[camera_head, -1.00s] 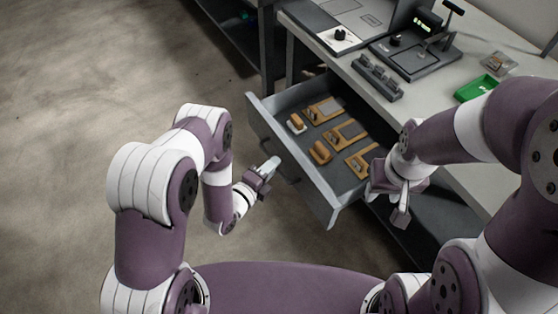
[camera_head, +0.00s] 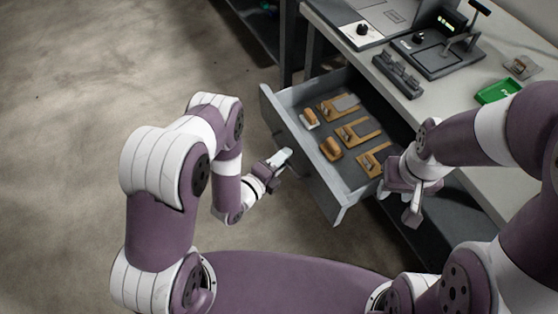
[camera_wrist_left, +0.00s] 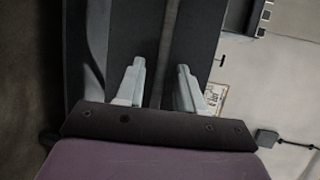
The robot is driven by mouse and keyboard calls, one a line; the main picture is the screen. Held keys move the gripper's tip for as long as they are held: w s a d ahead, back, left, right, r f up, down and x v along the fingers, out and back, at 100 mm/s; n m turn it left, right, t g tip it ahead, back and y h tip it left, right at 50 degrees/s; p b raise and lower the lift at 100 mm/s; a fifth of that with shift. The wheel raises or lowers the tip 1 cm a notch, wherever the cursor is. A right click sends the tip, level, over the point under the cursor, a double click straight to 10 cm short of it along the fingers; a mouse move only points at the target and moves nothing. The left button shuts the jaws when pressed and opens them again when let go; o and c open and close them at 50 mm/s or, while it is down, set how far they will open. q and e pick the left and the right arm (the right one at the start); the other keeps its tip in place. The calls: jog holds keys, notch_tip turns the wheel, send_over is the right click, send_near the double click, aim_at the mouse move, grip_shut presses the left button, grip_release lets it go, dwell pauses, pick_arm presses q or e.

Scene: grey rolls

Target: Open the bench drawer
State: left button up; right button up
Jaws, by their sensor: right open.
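The bench drawer (camera_head: 309,163) stands well out from under the bench top, open side up, with its grey front facing me. My left gripper (camera_head: 284,156) is at the outer face of the drawer front, where the dark handle is mostly hidden. In the left wrist view my left gripper (camera_wrist_left: 160,85) has its two pale fingers apart, with a dark strip running behind the gap. I cannot tell if they touch the handle. My right gripper (camera_head: 413,206) is open and empty, beside the drawer's right side.
Several wooden pieces, such as a brown block (camera_head: 330,148), lie in the drawer. On the bench top (camera_head: 440,105) are a dark rack (camera_head: 397,76), a black device (camera_head: 445,50) and a green tray (camera_head: 498,90). The floor at left is clear.

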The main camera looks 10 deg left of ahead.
pick_arm(q)
jog(key=p+v, duration=0.3)
jog(key=v, duration=0.9)
jog(key=shift+s+a, duration=0.15)
jog(key=shift+s, duration=0.15)
